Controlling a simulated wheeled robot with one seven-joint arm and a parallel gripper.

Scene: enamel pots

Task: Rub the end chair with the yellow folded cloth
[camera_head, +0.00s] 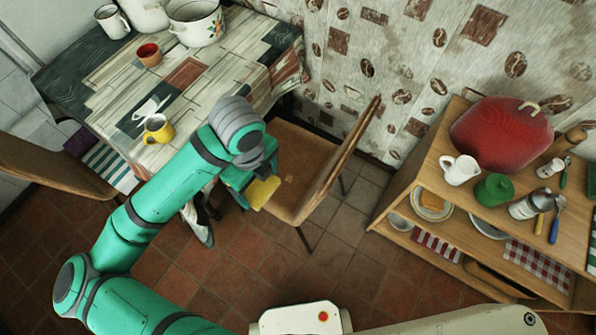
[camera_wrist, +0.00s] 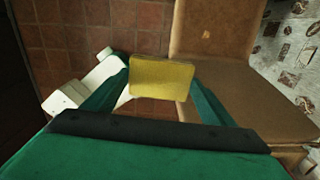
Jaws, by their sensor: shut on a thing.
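The yellow folded cloth (camera_head: 263,192) is held in my gripper (camera_head: 254,185), which is shut on it. In the wrist view the cloth (camera_wrist: 161,77) shows as a flat yellow pad between the green fingers of my gripper (camera_wrist: 158,88). The end chair (camera_head: 291,160) is brown and wooden, at the right end of the table, with its backrest on its right side. The cloth appears over the near left edge of its seat. In the wrist view the chair (camera_wrist: 240,95) lies just right of the cloth. I cannot tell whether cloth and chair touch.
The table (camera_head: 100,72) at left holds a yellow mug (camera_head: 158,129), a red cup (camera_head: 149,55) and white enamel pots. Another chair (camera_head: 50,165) stands at far left. A wooden shelf (camera_head: 415,180) with kitchenware stands at right. Tiled floor (camera_head: 340,240) is open between.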

